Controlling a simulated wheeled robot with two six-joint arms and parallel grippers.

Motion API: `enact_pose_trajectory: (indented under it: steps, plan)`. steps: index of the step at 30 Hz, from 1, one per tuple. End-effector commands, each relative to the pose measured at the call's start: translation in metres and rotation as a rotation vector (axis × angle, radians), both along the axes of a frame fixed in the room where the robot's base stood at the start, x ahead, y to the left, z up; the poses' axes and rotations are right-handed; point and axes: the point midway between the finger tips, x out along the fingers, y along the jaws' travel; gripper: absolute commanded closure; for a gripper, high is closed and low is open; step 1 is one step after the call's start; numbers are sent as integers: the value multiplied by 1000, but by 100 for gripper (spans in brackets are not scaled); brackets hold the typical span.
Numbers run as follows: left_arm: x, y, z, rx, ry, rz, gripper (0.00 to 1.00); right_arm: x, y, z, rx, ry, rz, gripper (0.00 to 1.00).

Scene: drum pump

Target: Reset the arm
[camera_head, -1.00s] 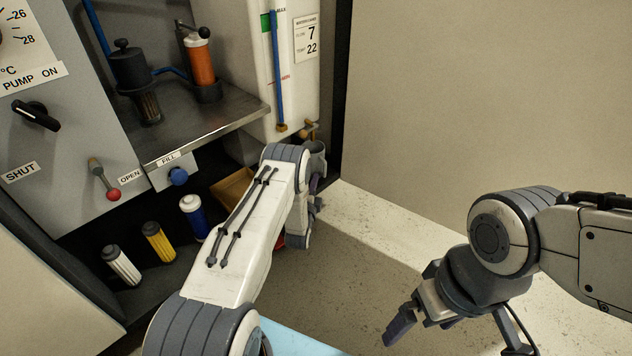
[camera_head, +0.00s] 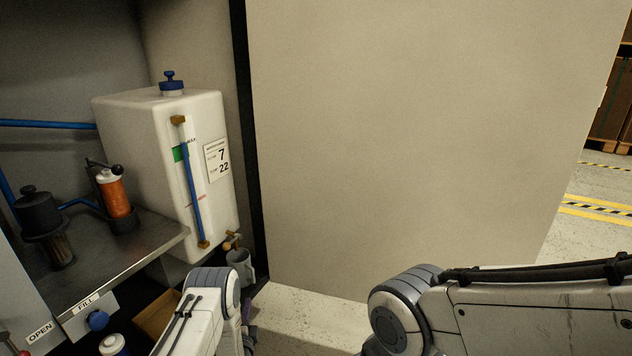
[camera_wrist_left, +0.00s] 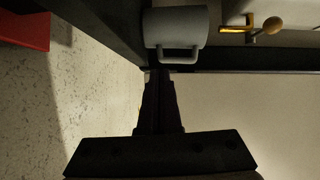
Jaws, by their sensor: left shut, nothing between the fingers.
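My left arm reaches in at the bottom of the head view. Its gripper (camera_head: 250,338) shows only as a dark sliver beside the wrist. In the left wrist view the two dark fingers (camera_wrist_left: 158,78) are together with nothing between them. Their tips point at a grey mug (camera_wrist_left: 176,26) and are close to its handle; I cannot tell if they touch it. The mug also shows in the head view (camera_head: 240,267), below the tap of the white tank (camera_head: 165,160). My right arm's links show at lower right, but its gripper is out of frame.
An orange cylinder (camera_head: 115,197) and a dark pump (camera_head: 40,213) stand on the metal shelf (camera_head: 140,248). A blue knob (camera_head: 97,320) sits below it. A large beige panel (camera_head: 400,130) fills the middle. A red object (camera_wrist_left: 22,28) lies left in the wrist view.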

Motion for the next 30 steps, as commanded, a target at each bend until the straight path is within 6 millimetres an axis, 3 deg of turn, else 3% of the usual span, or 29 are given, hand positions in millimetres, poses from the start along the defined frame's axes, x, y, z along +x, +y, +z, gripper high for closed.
enact_pose_trajectory:
  steps: [1, 3, 7, 11, 14, 17, 22, 26, 30]
  plan:
    - [15, -14, 24, -44, 21, -24, 100, 0, 0, 8, 0, 0, 0, 0]
    - [31, -37, 49, -131, 86, -54, 100, 0, 0, 15, 0, 0, 0, 0]
    - [44, -90, 101, -309, 241, -95, 100, 0, 0, 28, 0, 0, 0, 0]
    - [32, -142, 153, -469, 411, -106, 100, 0, 0, 40, 0, 0, 0, 0]
    - [6, -179, 193, -578, 545, -94, 100, 0, 0, 49, 0, 0, 0, 0]
    - [-33, -210, 232, -672, 683, -63, 100, 0, 0, 58, 0, 0, 0, 0]
    - [-123, -245, 294, -790, 914, 36, 100, 0, 0, 74, 0, 0, 0, 0]
    - [-205, -253, 334, -843, 1078, 145, 100, 0, 0, 86, 0, 0, 0, 0]
    - [-281, -245, 363, -861, 1208, 271, 100, 0, 0, 95, 0, 0, 0, 0]
